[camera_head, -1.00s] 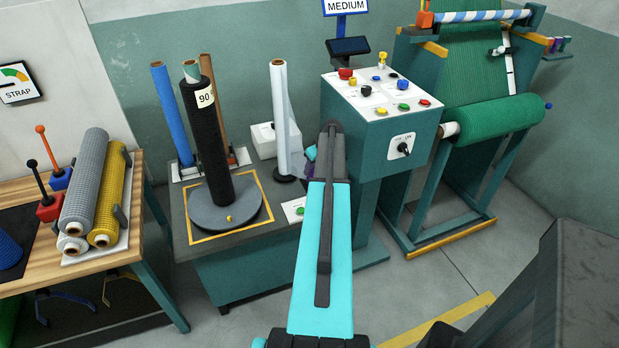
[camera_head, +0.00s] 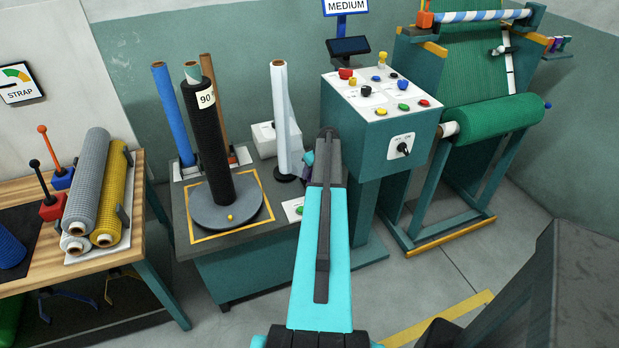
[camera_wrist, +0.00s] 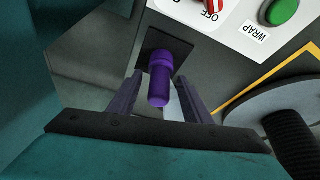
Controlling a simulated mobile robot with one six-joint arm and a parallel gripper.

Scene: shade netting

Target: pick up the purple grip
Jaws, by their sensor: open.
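The purple grip (camera_wrist: 160,82) is a short rounded handle on a dark square plate (camera_wrist: 181,46), seen in the wrist view. My gripper (camera_wrist: 159,77) is open, with one finger on each side of the grip. Narrow gaps show between the fingers and the grip, and I cannot tell whether either touches. In the head view my arm hides most of the gripper; a small purple patch shows just left of the arm's far end, and I cannot tell what it belongs to.
A red OFF switch (camera_wrist: 213,5) and a green WRAP button (camera_wrist: 282,11) lie close to the grip. A grey turntable (camera_head: 228,214) carries a black roll (camera_head: 211,140). A white roll (camera_head: 281,110) stands left of my arm, and a control box (camera_head: 365,135) stands right.

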